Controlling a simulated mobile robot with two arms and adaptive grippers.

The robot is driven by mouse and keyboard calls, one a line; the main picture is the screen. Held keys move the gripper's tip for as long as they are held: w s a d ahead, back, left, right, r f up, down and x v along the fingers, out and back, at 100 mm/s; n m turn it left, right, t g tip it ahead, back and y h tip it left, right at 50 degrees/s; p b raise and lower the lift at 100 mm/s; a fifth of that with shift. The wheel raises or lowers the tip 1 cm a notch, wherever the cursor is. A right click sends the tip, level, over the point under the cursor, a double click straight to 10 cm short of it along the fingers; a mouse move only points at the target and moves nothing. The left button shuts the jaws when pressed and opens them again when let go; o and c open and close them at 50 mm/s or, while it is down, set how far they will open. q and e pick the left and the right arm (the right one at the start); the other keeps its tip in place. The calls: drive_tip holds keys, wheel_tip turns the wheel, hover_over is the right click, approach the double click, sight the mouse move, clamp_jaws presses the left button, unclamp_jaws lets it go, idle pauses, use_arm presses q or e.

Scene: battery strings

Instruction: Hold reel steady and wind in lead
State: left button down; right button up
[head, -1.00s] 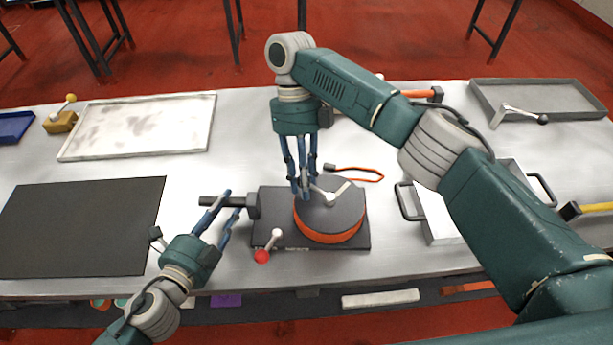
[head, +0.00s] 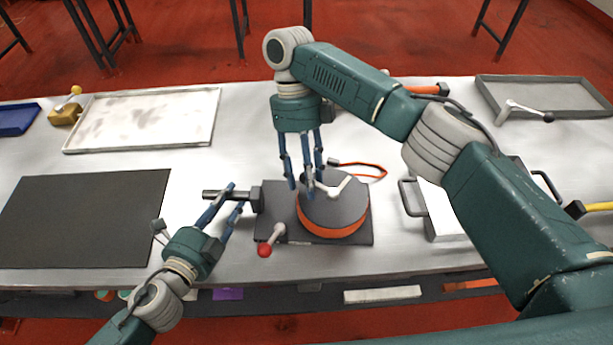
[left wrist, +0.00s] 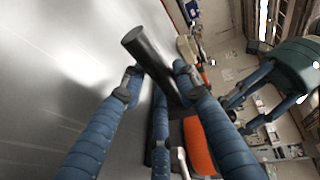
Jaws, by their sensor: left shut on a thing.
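The reel (head: 350,208) is a dark round drum with orange lead wound around its side, on a dark base plate (head: 345,239). A loose orange lead (head: 372,165) curves out behind it on the table. My left gripper (head: 218,202) is shut on the black bar handle (head: 211,194) at the base's left side; the bar also shows between the fingers in the left wrist view (left wrist: 147,55). My right gripper (head: 308,190) points down over the drum's left part, by the pale crank (head: 341,186). Its fingers hide the crank's grip end, so its hold is unclear.
A red-knobbed lever (head: 265,249) is at the base's front left. A black mat (head: 80,220) and a pale tray (head: 145,120) lie left. A handled box (head: 436,222) stands right, partly behind my right arm. A grey tray (head: 545,92) is at the back right.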

wheel_tip(320, 180, up, 10)
idle(0.6)
